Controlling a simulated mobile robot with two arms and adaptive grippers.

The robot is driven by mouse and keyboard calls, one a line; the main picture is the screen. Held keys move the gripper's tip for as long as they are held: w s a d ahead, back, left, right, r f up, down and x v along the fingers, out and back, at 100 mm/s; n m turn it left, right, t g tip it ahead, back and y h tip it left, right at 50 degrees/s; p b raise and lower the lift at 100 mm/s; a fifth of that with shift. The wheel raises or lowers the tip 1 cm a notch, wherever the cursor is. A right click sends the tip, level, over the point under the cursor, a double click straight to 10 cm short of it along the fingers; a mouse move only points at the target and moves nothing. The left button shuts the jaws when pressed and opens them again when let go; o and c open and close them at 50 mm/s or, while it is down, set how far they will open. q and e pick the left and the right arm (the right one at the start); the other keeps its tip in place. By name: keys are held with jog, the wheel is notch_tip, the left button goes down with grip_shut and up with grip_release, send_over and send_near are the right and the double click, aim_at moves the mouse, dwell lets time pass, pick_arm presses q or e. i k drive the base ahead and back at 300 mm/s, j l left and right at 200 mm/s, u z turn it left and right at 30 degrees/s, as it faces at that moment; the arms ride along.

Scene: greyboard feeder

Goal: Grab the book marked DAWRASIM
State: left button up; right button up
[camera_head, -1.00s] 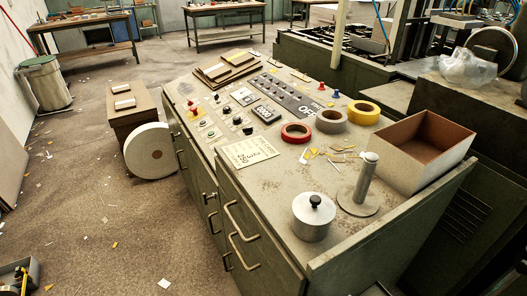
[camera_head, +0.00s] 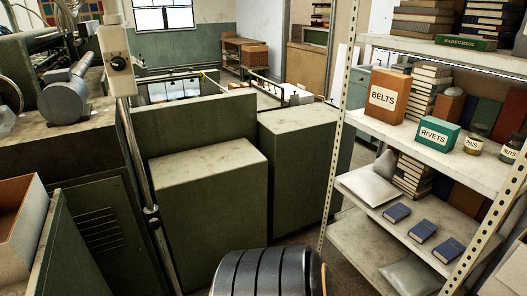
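A green book (camera_head: 467,42) lies flat on the top shelf of the metal rack at the upper right, with its spine facing out near the shelf's front edge. Pale lettering on the spine looks upside down and is too small to read surely, though it may be DAWRASIM. Piles of other books (camera_head: 424,22) stand behind it. Three small blue books (camera_head: 421,232) lie on a lower shelf, with no readable marking. Neither of my grippers is in view.
The rack (camera_head: 397,128) also holds an orange BELTS box (camera_head: 388,97), a green RIVETS box (camera_head: 438,134) and small jars. Green cabinets (camera_head: 208,205) stand left of it. A dark ribbed object (camera_head: 265,275), which I cannot identify, fills the bottom centre before them.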

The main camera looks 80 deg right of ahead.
aim_at(423, 232)
jog(key=l+z, duration=0.1)
jog(key=z, duration=2)
jog(key=i+l+z, duration=0.1)
jog(key=z, duration=0.3)
jog(key=i+l+z, duration=0.15)
jog(key=z, duration=0.3)
jog(key=i+z, duration=0.15)
jog(key=z, duration=0.25)
jog(key=i+z, duration=0.15)
jog(key=z, duration=0.25)
jog(key=i+z, duration=0.15)
jog(key=z, duration=0.3)
jog(key=i+j+z, duration=0.65)
jog(key=i+j, duration=0.5)
jog(key=j, duration=0.15)
jog(key=k, duration=0.4)
jog(key=l, duration=0.05)
